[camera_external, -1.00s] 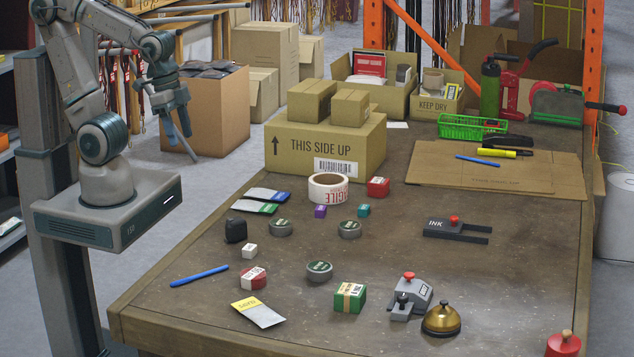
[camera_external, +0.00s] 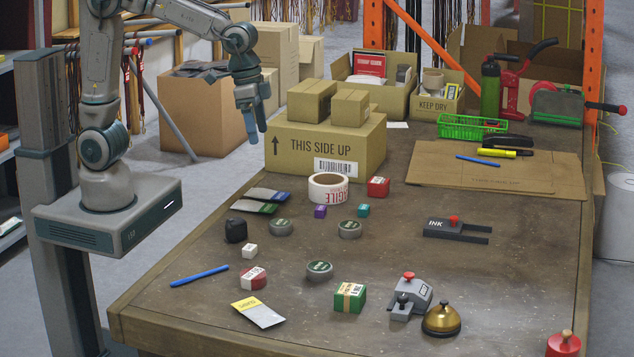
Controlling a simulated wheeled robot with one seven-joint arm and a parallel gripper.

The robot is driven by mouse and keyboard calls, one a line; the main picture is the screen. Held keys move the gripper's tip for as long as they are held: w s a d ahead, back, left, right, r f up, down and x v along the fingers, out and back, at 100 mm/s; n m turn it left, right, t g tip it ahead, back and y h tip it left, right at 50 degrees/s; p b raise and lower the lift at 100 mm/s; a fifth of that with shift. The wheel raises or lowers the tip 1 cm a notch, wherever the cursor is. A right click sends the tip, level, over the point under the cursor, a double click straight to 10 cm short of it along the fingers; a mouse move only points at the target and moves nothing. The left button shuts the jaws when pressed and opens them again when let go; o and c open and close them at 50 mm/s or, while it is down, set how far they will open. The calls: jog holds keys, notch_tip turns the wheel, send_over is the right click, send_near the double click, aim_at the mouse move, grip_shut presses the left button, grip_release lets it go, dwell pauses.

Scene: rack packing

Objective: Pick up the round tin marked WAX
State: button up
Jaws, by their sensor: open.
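Three similar round grey tins with dark green labelled tops lie on the table: the left tin (camera_external: 281,228), the right tin (camera_external: 349,229) and the nearer tin (camera_external: 319,271). Their lettering is too small to read, so I cannot tell which is marked WAX. My gripper (camera_external: 255,132) is open and empty, pointing down. It is raised well above the tins, near the table's back left in the picture, beside the THIS SIDE UP box.
Near the tins are a black pouch (camera_external: 236,230), a white cube (camera_external: 249,251), a red-and-white item (camera_external: 253,278), a green box (camera_external: 349,297) and a tape roll (camera_external: 328,187). The THIS SIDE UP box (camera_external: 350,146) stands tall behind.

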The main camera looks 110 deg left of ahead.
jog(key=w+a+f+n, duration=0.1)
jog(key=w+a+f, duration=0.1)
jog(key=w, duration=0.3)
jog(key=w+a+f, duration=0.2)
jog(key=w, duration=0.2)
jog(key=n+g+b, duration=0.1)
send_near(349, 224)
jog(key=shift+y, duration=0.3)
jog(key=f, duration=0.6)
jog(key=w+f, duration=0.1)
jog(key=f, duration=0.2)
jog(key=shift+d+p, duration=0.15)
jog(key=shift+p, duration=0.25)
jog(key=c, duration=1.1)
